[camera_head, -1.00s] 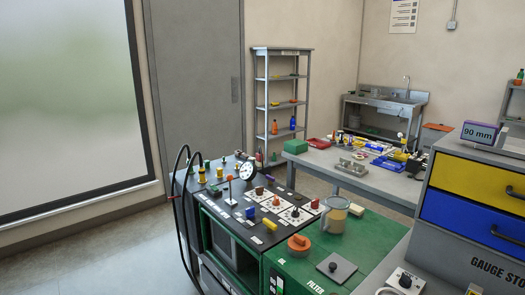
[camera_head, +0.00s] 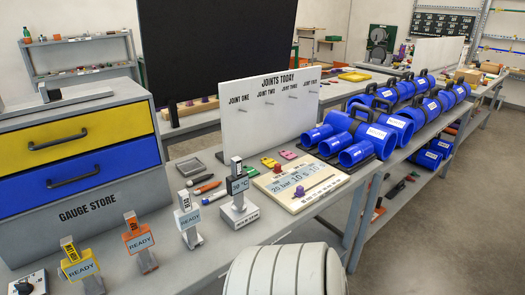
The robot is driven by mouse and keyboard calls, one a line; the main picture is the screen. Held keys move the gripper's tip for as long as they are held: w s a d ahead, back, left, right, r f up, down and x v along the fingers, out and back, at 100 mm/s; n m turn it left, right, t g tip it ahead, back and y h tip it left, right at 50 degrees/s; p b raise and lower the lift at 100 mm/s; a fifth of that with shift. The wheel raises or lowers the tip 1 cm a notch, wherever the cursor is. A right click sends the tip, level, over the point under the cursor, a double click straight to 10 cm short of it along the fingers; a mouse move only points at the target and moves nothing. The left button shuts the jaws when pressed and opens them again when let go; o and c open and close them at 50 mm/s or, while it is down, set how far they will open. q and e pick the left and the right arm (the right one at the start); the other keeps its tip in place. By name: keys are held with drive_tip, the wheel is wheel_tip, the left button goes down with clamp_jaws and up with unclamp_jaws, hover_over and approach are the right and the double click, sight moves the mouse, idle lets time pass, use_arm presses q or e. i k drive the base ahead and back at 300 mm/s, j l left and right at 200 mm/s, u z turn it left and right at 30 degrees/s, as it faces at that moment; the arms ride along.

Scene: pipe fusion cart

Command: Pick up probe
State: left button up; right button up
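No gripper of mine shows in the head view. I cannot tell for certain which item is the probe. A small upright device with a "°C" display (camera_head: 238,185) stands on a grey stand (camera_head: 240,214) on the bench, in front of the white joints board. To its left a white device (camera_head: 185,201) stands on a holder with a "READY" sign. An orange one (camera_head: 132,222) and a yellow one (camera_head: 70,250) stand on similar "READY" holders farther left.
A gauge store cabinet (camera_head: 80,200) is at left. A "JOINTS TODAY" board (camera_head: 270,110) stands behind. A large white ribbed shape (camera_head: 285,272) fills the bottom middle.

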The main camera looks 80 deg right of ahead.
sight(238, 182)
drive_tip(key=z, duration=2.3)
drive_tip(key=i+j+u, duration=0.1)
drive_tip(key=j, duration=0.5)
drive_tip(key=i+j+u, duration=0.1)
drive_tip(key=j, duration=0.5)
